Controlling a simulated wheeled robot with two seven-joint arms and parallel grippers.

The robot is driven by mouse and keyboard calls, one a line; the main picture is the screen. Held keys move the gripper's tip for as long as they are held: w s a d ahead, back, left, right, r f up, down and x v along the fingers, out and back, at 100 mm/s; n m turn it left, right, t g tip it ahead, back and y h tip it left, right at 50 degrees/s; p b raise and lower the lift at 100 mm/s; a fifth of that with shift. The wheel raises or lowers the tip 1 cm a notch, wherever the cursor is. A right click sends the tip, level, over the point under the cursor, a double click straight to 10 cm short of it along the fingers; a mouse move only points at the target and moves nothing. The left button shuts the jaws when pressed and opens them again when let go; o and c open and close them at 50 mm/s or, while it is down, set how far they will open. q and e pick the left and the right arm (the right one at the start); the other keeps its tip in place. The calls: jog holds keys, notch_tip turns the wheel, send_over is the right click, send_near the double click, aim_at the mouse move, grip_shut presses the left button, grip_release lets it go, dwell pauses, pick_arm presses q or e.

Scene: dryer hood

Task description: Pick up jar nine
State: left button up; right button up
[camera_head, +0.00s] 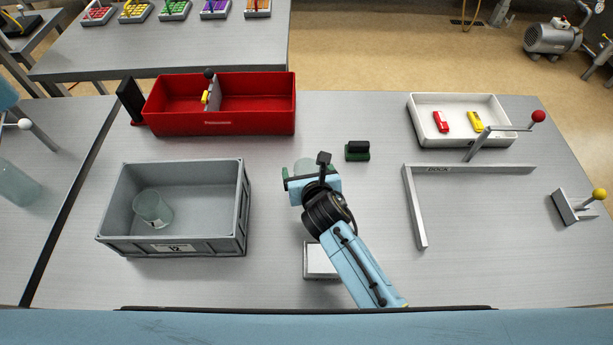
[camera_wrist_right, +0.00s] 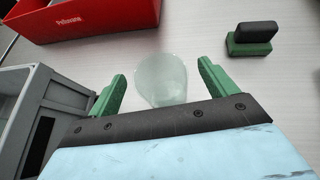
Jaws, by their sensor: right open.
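A clear, pale green jar (camera_wrist_right: 160,80) stands on the table between and just beyond my right gripper's fingers in the wrist view. In the head view only its top (camera_head: 304,166) shows past the gripper; no number is readable on it. My right gripper (camera_head: 311,181) is open, with green fingertips apart on either side of the jar; in the wrist view the fingers (camera_wrist_right: 161,76) hold nothing. Whether they touch the jar is not clear. Another similar jar (camera_head: 152,206) lies or leans in the grey crate (camera_head: 245,210); its label is too small to read. My left gripper is not in view.
The grey crate, labelled 12, stands left of the gripper. A red bin (camera_head: 225,127) is behind it. A green and black block (camera_head: 357,151) sits right of the jar. A white tray (camera_head: 462,143) and an L-shaped rail (camera_head: 415,210) are farther right. A white-topped block (camera_head: 320,262) lies under my arm.

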jog(key=shift+c, duration=0.2)
jog(key=c, duration=1)
jog(key=shift+r, duration=0.15)
